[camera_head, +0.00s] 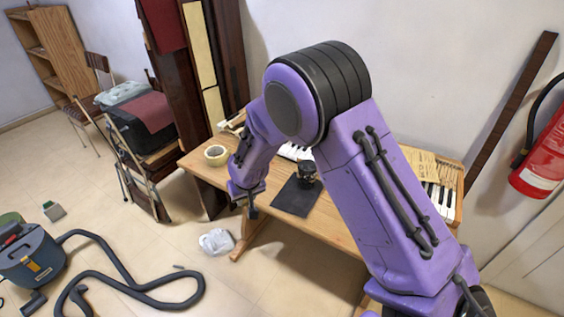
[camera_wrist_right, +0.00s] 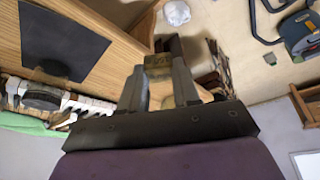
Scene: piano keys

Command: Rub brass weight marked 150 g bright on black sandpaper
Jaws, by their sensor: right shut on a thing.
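My right gripper (camera_head: 251,208) hangs just past the front edge of the table, left of the black sandpaper (camera_head: 297,198). In the wrist view its fingers (camera_wrist_right: 158,88) are shut on a brass weight (camera_wrist_right: 158,63); the marking on its face is too blurred to read. The weight is held clear of the sandpaper, which lies flat on the table and shows at the upper left of the wrist view (camera_wrist_right: 62,40). In the head view I cannot make the weight out clearly. My left gripper is not in view.
A dark round object (camera_head: 308,174) stands at the sandpaper's far edge. A tape roll (camera_head: 215,153) sits at the table's left end. Piano keys (camera_head: 441,198) lie along the back. A white crumpled bag (camera_head: 216,241) and a vacuum cleaner (camera_head: 33,257) are on the floor.

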